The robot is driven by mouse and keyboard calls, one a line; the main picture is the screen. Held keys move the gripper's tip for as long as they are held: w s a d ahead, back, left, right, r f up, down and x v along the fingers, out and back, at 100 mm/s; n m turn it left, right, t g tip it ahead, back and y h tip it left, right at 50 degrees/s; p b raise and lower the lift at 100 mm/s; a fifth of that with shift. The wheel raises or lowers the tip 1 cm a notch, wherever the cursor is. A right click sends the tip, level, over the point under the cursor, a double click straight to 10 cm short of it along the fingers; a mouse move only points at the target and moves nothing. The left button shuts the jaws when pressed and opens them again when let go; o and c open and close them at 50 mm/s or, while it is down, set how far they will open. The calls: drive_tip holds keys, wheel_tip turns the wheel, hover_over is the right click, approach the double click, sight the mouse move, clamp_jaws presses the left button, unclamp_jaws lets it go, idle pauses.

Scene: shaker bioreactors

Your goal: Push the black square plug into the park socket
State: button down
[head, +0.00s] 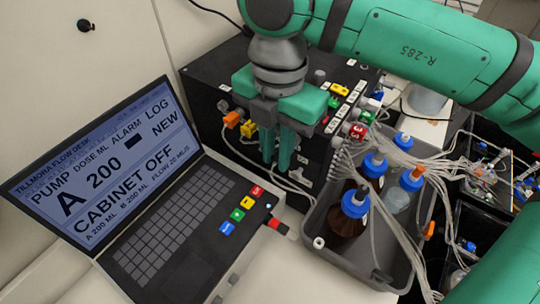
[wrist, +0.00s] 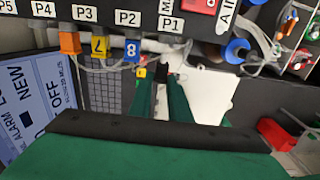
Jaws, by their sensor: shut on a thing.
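My gripper (head: 277,158) points down in front of the black pump cabinet (head: 205,75), its green fingers close together. In the wrist view its fingertips (wrist: 161,84) close on a small dark piece, which looks like the black square plug (wrist: 161,69). The plug is partly hidden by the fingers, and in the head view I cannot make it out. The cabinet front carries labels P1 (wrist: 171,23) to P5 in the wrist view. I cannot tell which opening is the park socket, or whether the plug touches it.
An open laptop (head: 150,235) stands at the left. A grey tray (head: 325,262) with several blue-capped bottles is at the right, with many pale tubes. Orange (wrist: 69,43), yellow (wrist: 99,46) and blue (wrist: 132,49) plugs sit along the cabinet beside my fingers.

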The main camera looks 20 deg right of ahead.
drive_tip(key=shift+w+d, duration=0.2)
drive_tip(key=shift+d, duration=0.05)
drive_tip(key=shift+w, duration=0.1)
idle(0.3)
drive_tip(key=shift+w+d, duration=0.1)
drive_tip(key=shift+d, duration=0.2)
drive_tip(key=shift+w, duration=0.15)
drive_tip(key=shift+w+d, duration=0.3)
drive_tip(key=shift+d, duration=0.25)
idle(1.3)
drive_tip(key=c, duration=1.6)
unclamp_jaws()
drive_tip(key=shift+o, duration=0.2)
